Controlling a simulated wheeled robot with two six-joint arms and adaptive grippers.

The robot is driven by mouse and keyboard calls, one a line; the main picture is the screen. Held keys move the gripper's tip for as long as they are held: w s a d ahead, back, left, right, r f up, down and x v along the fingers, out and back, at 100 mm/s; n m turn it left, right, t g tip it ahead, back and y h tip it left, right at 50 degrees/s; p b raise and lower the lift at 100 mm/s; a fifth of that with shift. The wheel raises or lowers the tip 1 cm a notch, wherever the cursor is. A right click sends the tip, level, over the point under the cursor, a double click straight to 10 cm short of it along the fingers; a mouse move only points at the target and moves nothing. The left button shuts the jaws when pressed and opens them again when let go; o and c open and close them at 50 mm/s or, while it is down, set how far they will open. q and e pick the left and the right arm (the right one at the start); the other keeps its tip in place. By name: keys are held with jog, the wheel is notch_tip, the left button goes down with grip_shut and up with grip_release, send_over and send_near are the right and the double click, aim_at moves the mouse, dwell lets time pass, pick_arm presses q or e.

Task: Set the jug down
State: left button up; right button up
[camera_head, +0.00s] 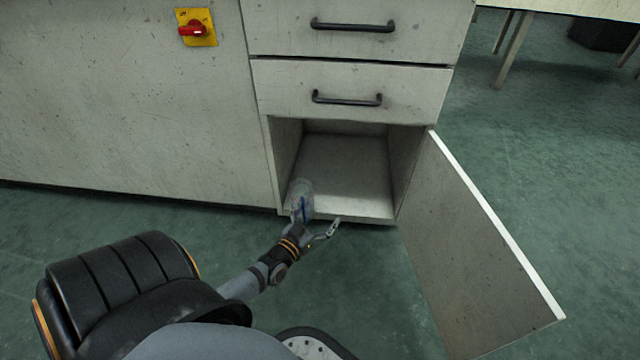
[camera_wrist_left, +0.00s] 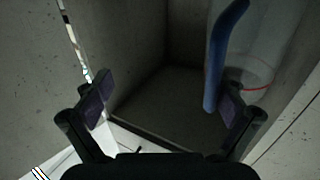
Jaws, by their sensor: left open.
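The clear jug (camera_head: 301,187) with a blue handle is in the lower cabinet compartment, at its front left near the left wall. In the left wrist view the jug (camera_wrist_left: 262,65) is at the upper right, and its blue handle (camera_wrist_left: 222,55) hangs just inside the right-hand finger. My left gripper (camera_head: 317,217) is at the compartment's front edge. In the left wrist view its fingers (camera_wrist_left: 168,102) are spread wide, and I cannot tell whether one touches the handle. The jug's base is partly hidden by the gripper. My right gripper is not in view.
The cabinet door (camera_head: 490,250) stands open to the right. The compartment floor (camera_head: 350,180) is clear right of the jug. Two closed drawers (camera_head: 350,85) are above. A red and yellow switch (camera_head: 196,28) is on the panel at left.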

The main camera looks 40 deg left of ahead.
pick_arm(q)
grip_shut()
dwell(0.4)
jog(key=shift+r, duration=0.1)
